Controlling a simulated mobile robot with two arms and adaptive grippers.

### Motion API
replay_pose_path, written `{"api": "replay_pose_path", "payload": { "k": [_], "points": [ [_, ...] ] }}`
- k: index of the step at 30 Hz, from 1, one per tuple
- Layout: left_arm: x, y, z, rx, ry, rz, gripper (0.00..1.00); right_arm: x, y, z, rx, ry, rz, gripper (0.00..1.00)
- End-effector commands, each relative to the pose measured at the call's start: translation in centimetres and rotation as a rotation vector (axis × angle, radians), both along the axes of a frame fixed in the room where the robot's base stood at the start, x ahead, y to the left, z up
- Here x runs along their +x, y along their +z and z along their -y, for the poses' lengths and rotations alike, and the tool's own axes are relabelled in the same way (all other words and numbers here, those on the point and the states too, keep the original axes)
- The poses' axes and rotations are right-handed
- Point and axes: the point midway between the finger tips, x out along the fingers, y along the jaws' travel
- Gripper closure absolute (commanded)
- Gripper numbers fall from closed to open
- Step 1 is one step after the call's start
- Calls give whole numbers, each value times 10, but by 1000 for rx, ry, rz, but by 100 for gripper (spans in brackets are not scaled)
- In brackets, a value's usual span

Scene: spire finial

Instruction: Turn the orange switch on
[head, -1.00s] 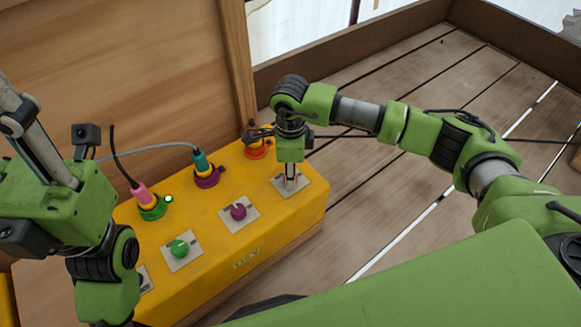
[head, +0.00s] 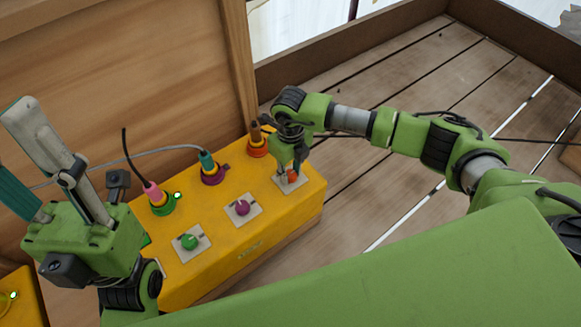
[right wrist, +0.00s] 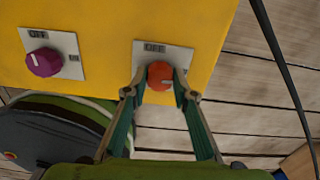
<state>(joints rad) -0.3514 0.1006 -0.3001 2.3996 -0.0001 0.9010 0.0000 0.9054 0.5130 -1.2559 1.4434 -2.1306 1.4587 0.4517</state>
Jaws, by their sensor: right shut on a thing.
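The orange switch (head: 293,176) is a round knob on a white plate at the right end of the yellow box (head: 240,235). In the right wrist view the orange knob (right wrist: 160,75) sits below an OFF label, and a finger partly covers the label at its right. A small pale mark shows on the knob's lower right. My right gripper (right wrist: 160,72) is shut on the knob, one finger on each side. My left gripper (head: 25,150) is raised at the left, its fingers apart, with nothing seen between them.
A purple knob (head: 242,208) and a green knob (head: 190,242) sit on the same box. Behind them are pink, teal and orange-based plugs with cables. A lit green lamp (head: 178,195) shows beside the pink plug (head: 152,190). A wooden panel stands behind.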

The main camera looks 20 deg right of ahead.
Motion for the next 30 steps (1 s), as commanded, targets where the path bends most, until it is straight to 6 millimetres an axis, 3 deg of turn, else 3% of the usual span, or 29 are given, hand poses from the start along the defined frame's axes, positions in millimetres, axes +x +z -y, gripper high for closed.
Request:
{"api": "replay_pose_path", "payload": {
  "k": [22, 23, 24, 30],
  "points": [
    [0, 7, 0, 0, -1, -1, 58, 1, 0, -1, 2, -86, 2, 96],
    [0, 7, 0, 0, -1, -1, 58, 1, 0, -1, 2, -86, 2, 67],
    [0, 7, 0, 0, -1, -1, 58, 1, 0, -1, 2, -86, 2, 58],
    [0, 7, 0, 0, -1, -1, 58, 1, 0, 0, 1, -85, 2, 58]
  ]
}}
